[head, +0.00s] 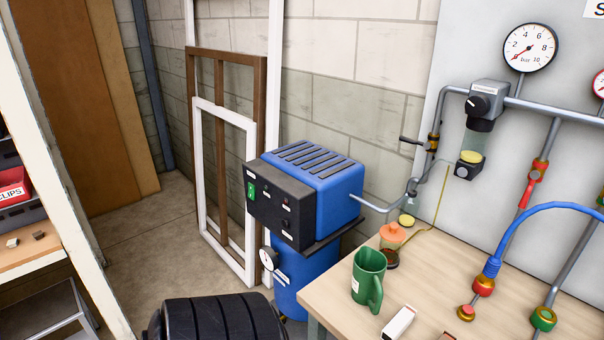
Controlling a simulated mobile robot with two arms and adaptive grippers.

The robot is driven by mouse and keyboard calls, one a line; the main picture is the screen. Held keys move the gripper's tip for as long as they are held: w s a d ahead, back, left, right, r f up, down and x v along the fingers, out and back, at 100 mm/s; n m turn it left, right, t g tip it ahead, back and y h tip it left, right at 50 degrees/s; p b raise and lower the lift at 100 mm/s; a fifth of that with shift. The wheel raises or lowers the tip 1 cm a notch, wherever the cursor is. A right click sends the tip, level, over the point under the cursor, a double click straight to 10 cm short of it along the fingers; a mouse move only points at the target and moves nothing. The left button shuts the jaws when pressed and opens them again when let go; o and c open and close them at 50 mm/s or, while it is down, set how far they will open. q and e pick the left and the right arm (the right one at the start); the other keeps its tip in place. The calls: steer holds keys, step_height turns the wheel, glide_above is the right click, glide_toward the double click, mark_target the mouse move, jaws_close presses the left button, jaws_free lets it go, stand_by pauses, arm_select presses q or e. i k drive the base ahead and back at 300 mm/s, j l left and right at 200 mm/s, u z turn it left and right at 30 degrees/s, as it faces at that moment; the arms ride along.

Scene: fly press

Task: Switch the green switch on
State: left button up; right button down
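The green switch (251,191) is a small upright green rectangle with a white mark. It sits at the upper left of the dark front panel (285,208) of a blue machine (326,190) with a slotted top. Neither of my grippers can be made out in the head view.
A wooden bench (335,295) at right holds a green mug (368,279), an orange-topped container (392,235) and a small white box (399,322). Pipes and a gauge (530,47) line the wall panel. Floor (150,240) at left is clear.

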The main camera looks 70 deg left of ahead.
mark_target(252, 187)
steer(key=j+u, duration=0.1)
steer(key=u, duration=2.05)
